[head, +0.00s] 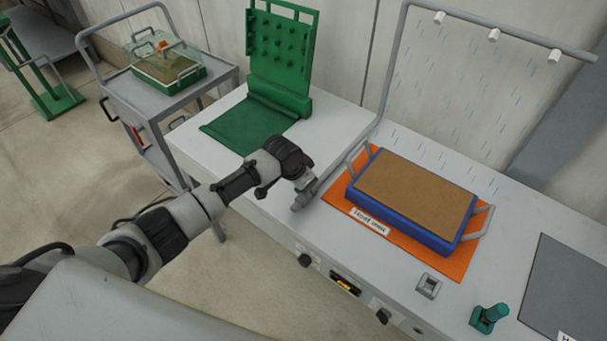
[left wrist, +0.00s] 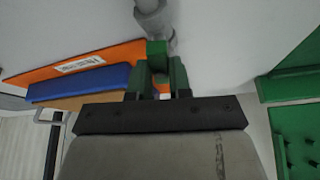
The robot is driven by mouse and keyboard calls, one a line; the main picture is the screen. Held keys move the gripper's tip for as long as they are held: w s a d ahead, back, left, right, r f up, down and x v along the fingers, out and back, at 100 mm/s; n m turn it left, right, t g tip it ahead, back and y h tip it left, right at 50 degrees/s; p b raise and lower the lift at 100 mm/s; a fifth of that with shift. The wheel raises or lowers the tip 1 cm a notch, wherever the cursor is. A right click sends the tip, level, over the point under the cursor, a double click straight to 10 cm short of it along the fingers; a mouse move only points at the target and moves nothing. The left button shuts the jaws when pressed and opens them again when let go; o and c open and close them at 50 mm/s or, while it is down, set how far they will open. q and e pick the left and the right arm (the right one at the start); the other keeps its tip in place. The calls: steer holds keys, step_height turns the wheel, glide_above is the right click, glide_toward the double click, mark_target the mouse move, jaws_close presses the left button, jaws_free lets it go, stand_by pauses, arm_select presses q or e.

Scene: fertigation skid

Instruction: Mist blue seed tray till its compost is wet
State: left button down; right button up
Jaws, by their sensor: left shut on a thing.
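The blue seed tray (head: 402,217) sits flat on an orange mat (head: 338,194) and is filled with even brown compost (head: 415,190). Its blue side also shows in the left wrist view (left wrist: 80,84). Pale blue streaks of mist fall from the white nozzles (head: 494,34) on a grey overhead pipe (head: 400,55), above and behind the tray. My left gripper (head: 303,190) is at the pipe's lower end, left of the mat. In the left wrist view its fingers (left wrist: 160,75) are shut on a small green handle (left wrist: 157,48) on the grey pipe fitting (left wrist: 150,18). My right gripper is out of view.
A green pegged stand (head: 280,55) is on the bench behind my left arm. A trolley (head: 165,100) with a covered green tray (head: 168,72) stands at far left. A teal item (head: 489,318), a small metal block (head: 428,286) and a grey mat (head: 570,285) are at front right.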

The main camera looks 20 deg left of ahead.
arm_select(q)
steer(key=shift+n, duration=0.3)
stand_by(0.4)
steer(key=c, duration=1)
jaws_free()
steer(key=shift+c, duration=0.2)
steer(key=v, duration=1)
steer(key=shift+r, duration=0.4)
steer(key=shift+s, duration=0.15)
